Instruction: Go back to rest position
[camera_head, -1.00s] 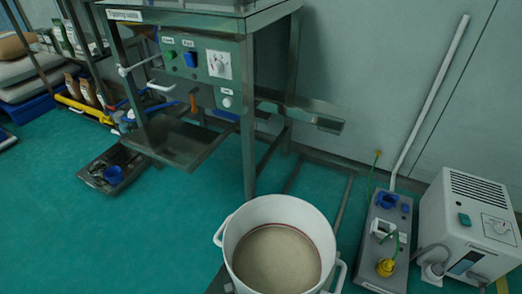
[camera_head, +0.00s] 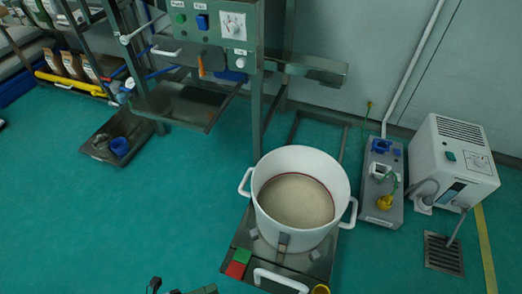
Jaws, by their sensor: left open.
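My left gripper (camera_head: 168,287) only just shows at the bottom edge of the head view, left of the middle. Its small dark tips are cut off by the frame; it is open, with nothing seen between them. It is over the green floor, left of the metal platform (camera_head: 247,225) and apart from it. My right gripper is not in view.
A white two-handled pot (camera_head: 287,233) with beige contents stands on the platform, beside red and green pads (camera_head: 236,270). The steel machine frame with its control panel (camera_head: 212,33) stands behind. A grey-white unit (camera_head: 452,160) is at right. Green floor (camera_head: 130,210) is clear at left.

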